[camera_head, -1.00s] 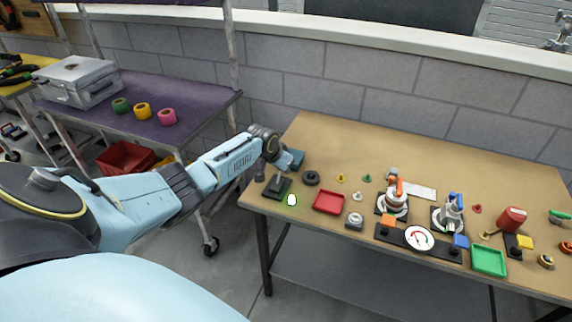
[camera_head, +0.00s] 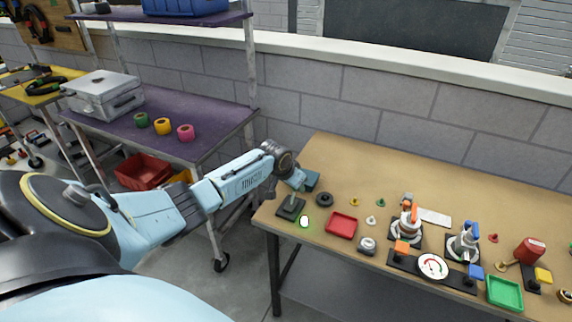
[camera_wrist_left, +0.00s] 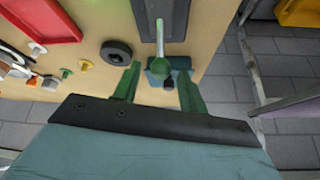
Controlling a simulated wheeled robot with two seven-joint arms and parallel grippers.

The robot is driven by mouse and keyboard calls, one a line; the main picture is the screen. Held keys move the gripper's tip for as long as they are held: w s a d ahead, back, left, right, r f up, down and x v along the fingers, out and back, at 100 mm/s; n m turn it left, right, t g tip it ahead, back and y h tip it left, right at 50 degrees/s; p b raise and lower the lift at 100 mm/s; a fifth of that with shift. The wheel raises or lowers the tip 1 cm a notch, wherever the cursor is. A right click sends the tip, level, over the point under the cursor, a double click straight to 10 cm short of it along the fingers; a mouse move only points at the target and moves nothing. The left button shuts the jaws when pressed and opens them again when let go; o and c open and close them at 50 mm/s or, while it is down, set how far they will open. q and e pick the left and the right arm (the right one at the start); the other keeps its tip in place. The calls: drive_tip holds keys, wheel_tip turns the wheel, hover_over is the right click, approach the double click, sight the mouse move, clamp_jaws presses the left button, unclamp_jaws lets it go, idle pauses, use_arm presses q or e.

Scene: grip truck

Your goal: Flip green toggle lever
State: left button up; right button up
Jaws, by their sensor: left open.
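The toggle lever stands on a dark base (camera_head: 290,208) at the left front corner of the workbench. In the left wrist view the base (camera_wrist_left: 178,18) is at the top, with a pale green shaft (camera_wrist_left: 159,42) ending in a green ball knob (camera_wrist_left: 161,69). My left gripper (camera_wrist_left: 158,90) is open, its two green-looking fingers to either side of the knob and apart from it. In the head view the left gripper (camera_head: 296,184) is over the base, and the hand partly hides the lever. My right gripper is not in view.
A teal block-like object (camera_head: 312,180) sits behind the lever, and a black ring (camera_head: 325,199) lies beside it. A white oval with a green rim (camera_head: 304,221) and a red tray (camera_head: 341,225) are to the right. A purple-topped shelf (camera_head: 190,140) stands left.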

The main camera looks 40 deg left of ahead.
use_arm(q)
drive_tip(key=a+p+v, duration=0.1)
drive_tip(key=p+v, duration=0.1)
drive_tip(key=v, duration=0.8)
drive_tip(key=shift+d, duration=0.55)
drive_tip(key=shift+s+r, duration=0.1)
drive_tip(key=shift+r, duration=0.05)
